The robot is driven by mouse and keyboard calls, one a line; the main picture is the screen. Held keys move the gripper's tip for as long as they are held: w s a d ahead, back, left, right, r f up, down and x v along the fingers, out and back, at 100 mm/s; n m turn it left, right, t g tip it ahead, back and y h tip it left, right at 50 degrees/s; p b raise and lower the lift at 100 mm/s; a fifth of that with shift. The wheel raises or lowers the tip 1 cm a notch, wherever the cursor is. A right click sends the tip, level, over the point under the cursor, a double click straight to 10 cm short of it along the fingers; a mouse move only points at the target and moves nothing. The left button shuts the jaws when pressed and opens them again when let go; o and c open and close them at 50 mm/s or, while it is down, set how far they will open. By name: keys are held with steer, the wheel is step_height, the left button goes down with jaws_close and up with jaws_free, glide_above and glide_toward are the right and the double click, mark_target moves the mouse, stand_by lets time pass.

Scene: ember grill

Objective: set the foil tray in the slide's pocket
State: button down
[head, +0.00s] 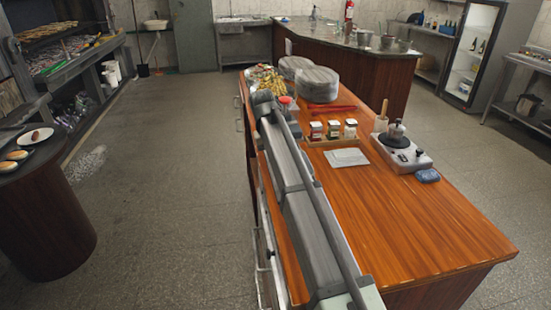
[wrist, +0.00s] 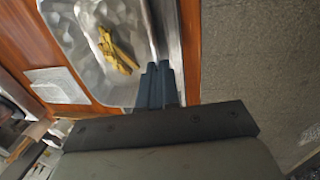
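A shiny silvery tray (wrist: 88,62) with a yellow, food-like heap (wrist: 118,52) in it fills the upper left of the wrist view. I take it for the foil tray. In the head view, a colourful heap of food (head: 262,78) shows at the counter's far left end, partly hidden by my arm. My gripper (wrist: 157,68) has its dark fingers close together at the tray's right edge in the wrist view. I cannot tell whether the tray's rim is between them. In the head view my arm hides the fingertips. I cannot make out the slide's pocket.
The counter's near right part is clear.

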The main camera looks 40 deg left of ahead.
steer(key=c, duration=1.8)
jaws_free()
steer(key=o, duration=0.5)
steer(key=r, duration=0.4)
steer(key=s+a+r, duration=0.1)
steer(key=r, duration=0.8)
steer(key=shift+s+a+r, duration=0.3)
steer(key=shift+s+a, duration=0.1)
